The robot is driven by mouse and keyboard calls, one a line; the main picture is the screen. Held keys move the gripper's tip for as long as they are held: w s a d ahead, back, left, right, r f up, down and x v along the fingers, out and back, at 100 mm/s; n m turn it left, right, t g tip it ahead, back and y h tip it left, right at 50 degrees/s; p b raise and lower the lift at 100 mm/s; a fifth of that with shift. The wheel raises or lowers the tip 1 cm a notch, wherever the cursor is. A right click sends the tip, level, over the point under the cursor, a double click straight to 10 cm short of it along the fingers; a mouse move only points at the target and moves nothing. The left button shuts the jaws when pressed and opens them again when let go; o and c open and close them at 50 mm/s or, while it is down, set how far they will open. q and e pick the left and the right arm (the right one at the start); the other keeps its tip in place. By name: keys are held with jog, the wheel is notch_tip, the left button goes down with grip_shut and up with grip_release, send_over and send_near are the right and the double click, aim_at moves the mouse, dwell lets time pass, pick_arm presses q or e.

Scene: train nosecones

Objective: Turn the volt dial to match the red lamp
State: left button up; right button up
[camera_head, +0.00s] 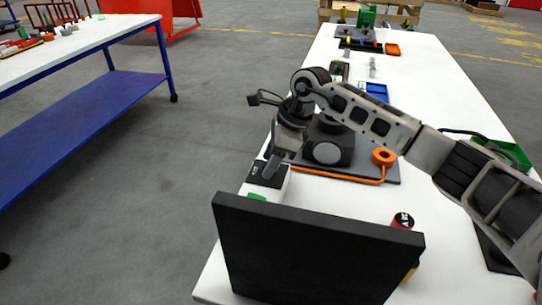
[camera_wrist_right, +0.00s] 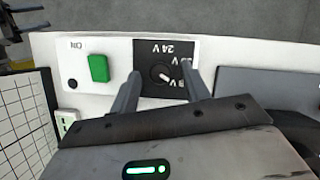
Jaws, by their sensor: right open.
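The volt dial (camera_wrist_right: 162,75) is a dark round knob with a white pointer on a black plate. The plate carries "24 V" and other white voltage labels, partly covered by a finger. The plate is on a white box (camera_head: 283,184) near the table's left edge. My right gripper (camera_wrist_right: 160,84) is open, its fingers on either side of the dial; contact cannot be told. It also shows in the head view (camera_head: 276,160), pointing down at the box. A red and black cylinder (camera_head: 402,220) stands behind the dark panel; I cannot tell if it is the lamp.
A green button (camera_wrist_right: 98,68) marked "ON" is beside the dial plate. A large dark panel (camera_head: 315,250) stands at the table's near end. A grey base with an orange cable (camera_head: 340,175) lies beyond the box. Dark prongs (camera_wrist_right: 25,18), possibly my left gripper, show at the wrist view's corner.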

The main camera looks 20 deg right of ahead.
jog(key=c, duration=1)
